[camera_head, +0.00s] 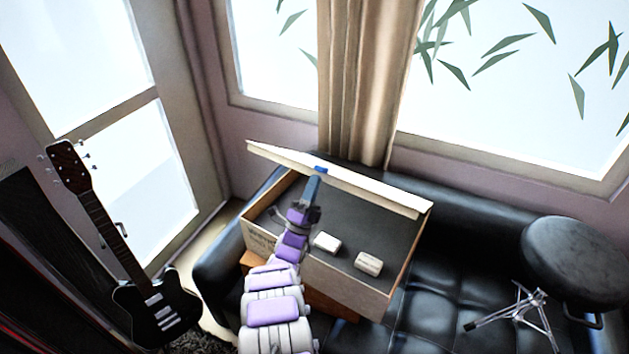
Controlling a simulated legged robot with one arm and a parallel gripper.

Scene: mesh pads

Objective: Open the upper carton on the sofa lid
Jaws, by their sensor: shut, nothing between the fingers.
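A carton (345,285) sits on the black leather sofa (430,315), on top of a brown box (333,306). Its pale lid (375,190) stands raised along the far side, and the dark inside shows. Two small whitish items (368,264) and (327,242) lie inside. A small blue tab (321,170) is on the lid's edge. My gripper (313,184) is shut and empty, over the carton close to the blue tab; I cannot tell whether it touches. My arm hides part of the carton's left interior and front.
A black round stool (572,258) and a metal stand (525,315) are at the right. A black electric guitar (155,308) leans at the left. A beige curtain (365,80) and windows are behind the sofa.

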